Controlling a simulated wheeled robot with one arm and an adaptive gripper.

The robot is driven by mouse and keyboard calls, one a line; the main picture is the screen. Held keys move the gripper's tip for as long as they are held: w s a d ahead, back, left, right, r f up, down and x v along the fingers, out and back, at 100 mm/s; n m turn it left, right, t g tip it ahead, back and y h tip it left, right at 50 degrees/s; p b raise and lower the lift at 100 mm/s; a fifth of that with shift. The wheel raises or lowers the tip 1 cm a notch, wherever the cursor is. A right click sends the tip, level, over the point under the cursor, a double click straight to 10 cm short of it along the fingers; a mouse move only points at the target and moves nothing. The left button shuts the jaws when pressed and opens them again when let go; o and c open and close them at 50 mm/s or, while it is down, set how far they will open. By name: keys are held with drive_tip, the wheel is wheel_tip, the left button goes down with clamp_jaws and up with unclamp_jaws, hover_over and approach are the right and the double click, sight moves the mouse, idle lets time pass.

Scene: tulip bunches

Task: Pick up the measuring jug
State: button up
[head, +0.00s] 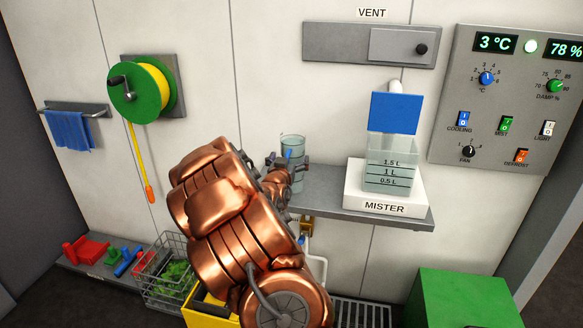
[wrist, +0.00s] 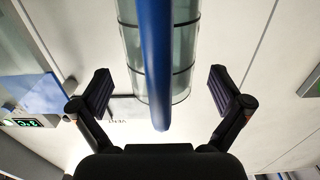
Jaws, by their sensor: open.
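The measuring jug (head: 298,147) is a clear cylinder with dark rings and a blue handle. It stands at the left end of the grey wall shelf (head: 335,201), its lower part partly hidden by my gripper. In the wrist view the jug (wrist: 183,70) is at the top middle, with its blue handle (wrist: 155,65) running down toward my palm. My gripper (wrist: 162,91) is open, one finger on each side of the handle and jug, with clear gaps. In the head view my gripper (head: 287,163) is in front of the jug.
The mister (head: 384,207) with its water tank (head: 390,178) stands on the shelf right of the jug. A green hose reel (head: 131,95) hangs on the wall at left. Below are a wire basket (head: 160,290) and a green box (head: 462,298). The shelf between jug and mister is clear.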

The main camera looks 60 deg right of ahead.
drive_tip(key=shift+x, duration=1.1)
drive_tip(key=shift+a, duration=0.1)
drive_tip(key=shift+r, duration=0.1)
drive_tip(key=c, duration=1.8)
drive_tip(key=shift+r, duration=0.1)
drive_tip(key=shift+c, duration=0.2)
